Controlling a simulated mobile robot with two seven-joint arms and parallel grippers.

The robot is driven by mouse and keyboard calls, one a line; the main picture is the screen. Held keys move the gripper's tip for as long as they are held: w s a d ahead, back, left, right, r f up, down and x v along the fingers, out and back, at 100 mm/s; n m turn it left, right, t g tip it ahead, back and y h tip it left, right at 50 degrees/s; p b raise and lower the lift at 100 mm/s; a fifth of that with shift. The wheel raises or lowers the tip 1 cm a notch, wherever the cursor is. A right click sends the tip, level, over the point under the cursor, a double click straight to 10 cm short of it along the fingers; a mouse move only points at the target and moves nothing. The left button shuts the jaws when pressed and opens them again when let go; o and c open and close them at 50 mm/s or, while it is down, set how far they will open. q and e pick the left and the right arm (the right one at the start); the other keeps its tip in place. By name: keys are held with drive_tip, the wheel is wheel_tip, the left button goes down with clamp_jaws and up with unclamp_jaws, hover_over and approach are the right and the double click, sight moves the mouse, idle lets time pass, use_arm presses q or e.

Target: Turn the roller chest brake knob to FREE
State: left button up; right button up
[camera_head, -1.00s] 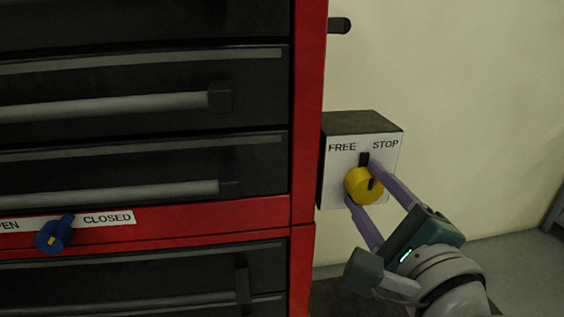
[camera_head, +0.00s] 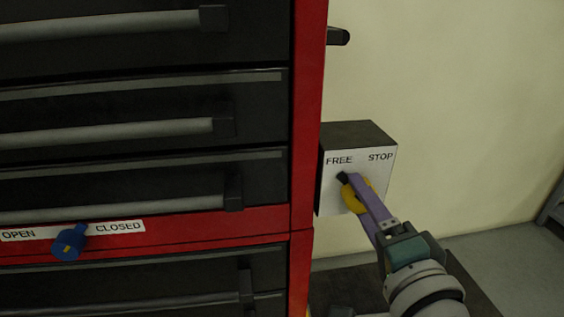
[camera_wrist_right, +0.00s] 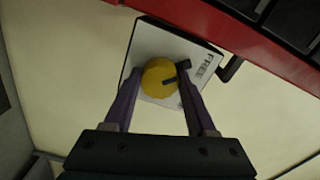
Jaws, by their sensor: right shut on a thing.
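The yellow brake knob (camera_head: 351,199) sits on the white face of a dark box (camera_head: 330,186) at the right side of the red chest. The face is marked FREE (camera_head: 339,160) at left and STOP (camera_head: 380,156) at right. The knob's black pointer (camera_head: 343,177) points up toward FREE. My right gripper (camera_head: 360,190) is shut on the knob and partly hides it. In the right wrist view the knob (camera_wrist_right: 158,78) lies between the two purple fingers (camera_wrist_right: 158,92), with its pointer toward FREE. My left gripper is not in view.
The red and black roller chest (camera_head: 306,120) fills the left, with grey drawer handles. A pale wall (camera_head: 460,110) stands behind, with free room right of the box.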

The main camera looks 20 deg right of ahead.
idle(0.6)
drive_tip(key=o, duration=1.4)
drive_tip(key=shift+s, duration=0.1)
drive_tip(key=p+v, duration=0.1)
drive_tip(key=v, duration=0.8)
drive_tip(key=shift+s+a, duration=0.15)
drive_tip(key=shift+s, duration=0.2)
